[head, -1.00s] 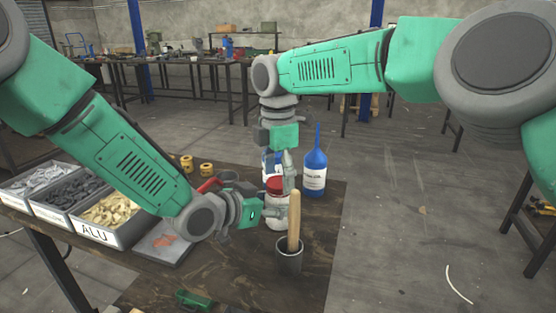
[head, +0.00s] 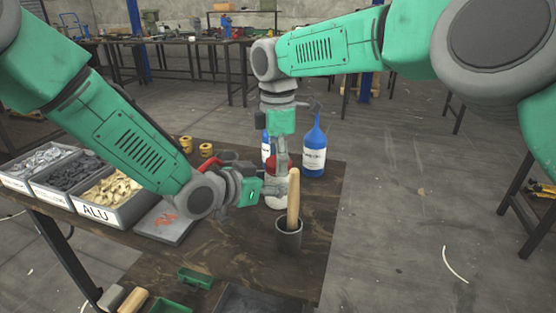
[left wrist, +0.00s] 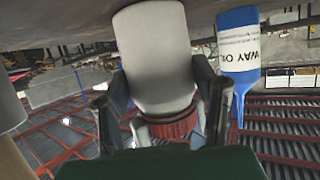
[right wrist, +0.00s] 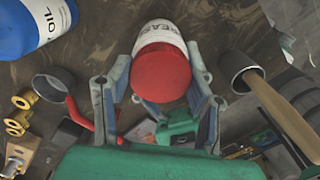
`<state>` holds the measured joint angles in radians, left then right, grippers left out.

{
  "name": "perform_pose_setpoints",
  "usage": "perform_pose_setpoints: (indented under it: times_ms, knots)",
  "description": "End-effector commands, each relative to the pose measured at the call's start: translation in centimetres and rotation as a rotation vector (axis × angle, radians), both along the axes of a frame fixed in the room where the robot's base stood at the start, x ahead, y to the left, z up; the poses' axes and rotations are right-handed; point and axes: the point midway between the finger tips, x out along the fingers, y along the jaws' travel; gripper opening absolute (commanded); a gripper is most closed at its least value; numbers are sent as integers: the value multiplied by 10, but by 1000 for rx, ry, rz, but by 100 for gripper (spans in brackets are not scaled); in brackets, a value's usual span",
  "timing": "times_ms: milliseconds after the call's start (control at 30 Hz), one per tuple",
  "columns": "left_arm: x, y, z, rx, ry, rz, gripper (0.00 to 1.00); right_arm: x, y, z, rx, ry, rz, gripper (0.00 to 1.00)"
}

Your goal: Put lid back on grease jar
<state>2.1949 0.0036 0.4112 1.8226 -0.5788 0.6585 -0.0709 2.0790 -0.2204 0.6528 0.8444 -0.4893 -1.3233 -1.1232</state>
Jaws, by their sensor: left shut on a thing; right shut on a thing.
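The white grease jar (head: 275,203) stands on the dark table behind the grey cup; its label shows in the right wrist view (right wrist: 165,30). My left gripper (left wrist: 160,85) is shut around the jar's body from the side. The red lid (right wrist: 163,72) sits at the jar's mouth; in the left wrist view the ribbed lid (left wrist: 172,128) is close against the jar's neck. Whether it is fully seated I cannot tell. My right gripper (head: 281,162) points down from above and is shut on the lid, which its fingers mostly hide in the head view.
A grey cup (head: 289,240) with an upright wooden handle (head: 293,200) stands just in front of the jar. A blue oil bottle (head: 314,155) is behind right. Bins of parts (head: 115,210) and a grey plate (head: 168,224) lie left. The table's right strip is clear.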

Motion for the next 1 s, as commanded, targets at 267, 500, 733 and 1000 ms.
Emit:
perform_pose_setpoints:
  times_ms: [267, 500, 733, 1000]
  knots:
    - [-2, -3, 0, 1, 1, -8, 0, 1, 1, 0, -3, -17, -698, 12]
    - [-3, -3, 0, 1, 0, -9, 0, 2, 3, 0, 1, -23, -1244, 12]
    - [-3, -4, 0, 1, 0, -12, 0, 2, 4, 0, 4, -21, -1448, 12]
    - [-4, -5, 0, 1, 0, -14, 0, 2, 4, 0, 5, -20, -1452, 12]
